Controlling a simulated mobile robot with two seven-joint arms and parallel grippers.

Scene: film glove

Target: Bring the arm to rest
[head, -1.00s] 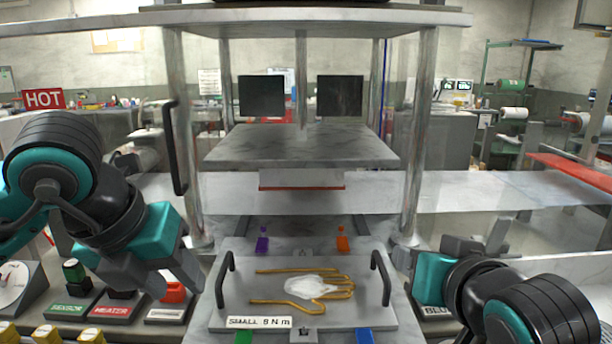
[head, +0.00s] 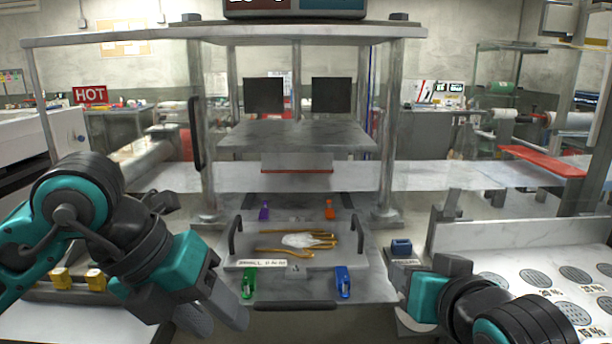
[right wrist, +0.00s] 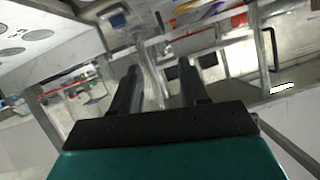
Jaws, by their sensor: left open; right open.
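My left gripper (head: 222,310) is at the lower left of the head view, its fingers pointing down and to the right, apart and empty. It hangs in front of the press, left of the green clamp. My right gripper (head: 448,235) is at the lower right of the head view, partly hidden by its own wrist. In the right wrist view its two dark fingers (right wrist: 158,85) stand apart with nothing between them. Neither gripper touches anything that I can see.
The press plate (head: 345,245) with two handles bears a golden hand-shaped outline with a whitish patch (head: 300,240). A green clamp (head: 249,282) and a blue clamp (head: 343,281) sit at its front. A white panel with dark round discs (head: 535,278) lies at the right.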

